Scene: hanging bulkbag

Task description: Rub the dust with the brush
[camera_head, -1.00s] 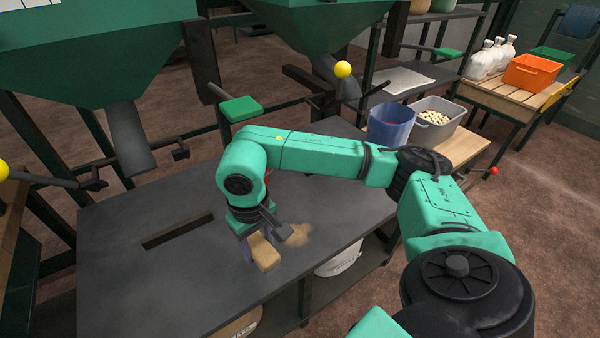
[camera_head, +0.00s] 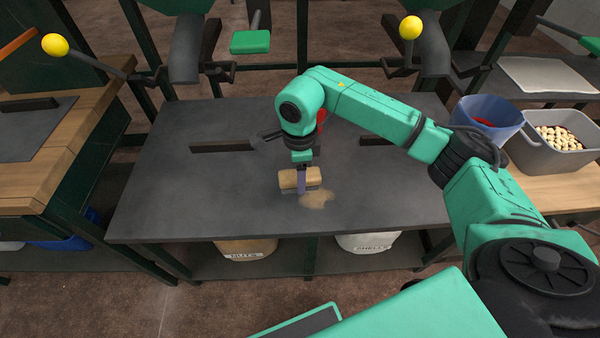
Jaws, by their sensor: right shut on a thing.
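The brush (camera_head: 287,181) has a tan wooden block with darker bristles below it. The dust (camera_head: 319,200) is a small tan patch on the table, just to the right of and nearer than the brush. The brush and gripper cover the dust's left edge. My left gripper is not in view.
A long slot (camera_head: 222,146) cuts the table behind the brush. A blue bucket (camera_head: 487,118) and a grey bin of nuts (camera_head: 553,140) stand on the wooden bench at right. Sacks labelled for nuts (camera_head: 246,247) and shells (camera_head: 364,242) sit below the table. The table's left part is clear.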

